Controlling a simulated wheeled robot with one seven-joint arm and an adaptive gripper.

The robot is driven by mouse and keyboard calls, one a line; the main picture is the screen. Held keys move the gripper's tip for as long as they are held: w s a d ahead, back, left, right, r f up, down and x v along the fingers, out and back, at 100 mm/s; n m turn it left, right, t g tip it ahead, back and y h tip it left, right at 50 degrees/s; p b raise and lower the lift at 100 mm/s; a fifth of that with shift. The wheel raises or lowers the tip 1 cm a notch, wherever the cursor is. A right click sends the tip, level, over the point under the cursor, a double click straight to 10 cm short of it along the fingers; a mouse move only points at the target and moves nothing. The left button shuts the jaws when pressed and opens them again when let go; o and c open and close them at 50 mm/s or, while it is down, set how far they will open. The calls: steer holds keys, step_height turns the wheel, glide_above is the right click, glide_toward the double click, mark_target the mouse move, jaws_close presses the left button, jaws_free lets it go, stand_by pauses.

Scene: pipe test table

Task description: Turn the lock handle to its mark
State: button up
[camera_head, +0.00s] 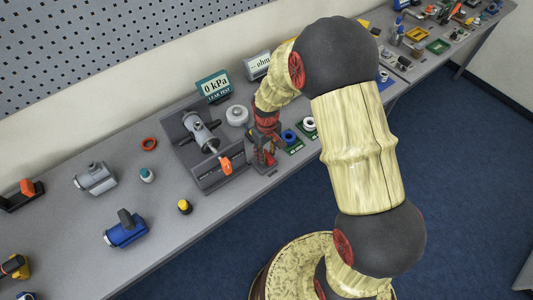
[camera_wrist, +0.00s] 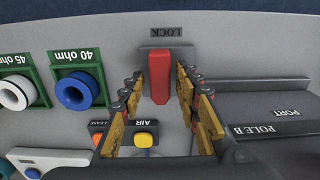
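The red lock handle (camera_wrist: 161,77) stands on a grey plate (camera_wrist: 185,50) with an upside-down LOCK label in the wrist view. It lies lengthwise up and down the picture. My gripper (camera_wrist: 158,88) is open, with one finger on each side of the handle and visible gaps to it. No firm contact shows. In the head view my gripper (camera_head: 265,150) is low over the table, right of the test fixture, and appears to hide the handle. I cannot make out the handle's mark.

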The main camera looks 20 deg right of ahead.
mark_target(269, 162)
steer(key=shift+o, duration=0.4)
step_height(269, 162, up, 12)
stand_by(0.4)
stand_by(0.5)
steer(key=s+r+m+t+b, duration=0.3)
steer(key=s+r+t, duration=0.2)
steer(key=s+r, duration=1.3)
steer(key=s, duration=0.3)
steer(key=shift+s+m+t, duration=0.3)
steer(key=shift+s+m, duration=0.1)
steer(key=shift+r, duration=0.1)
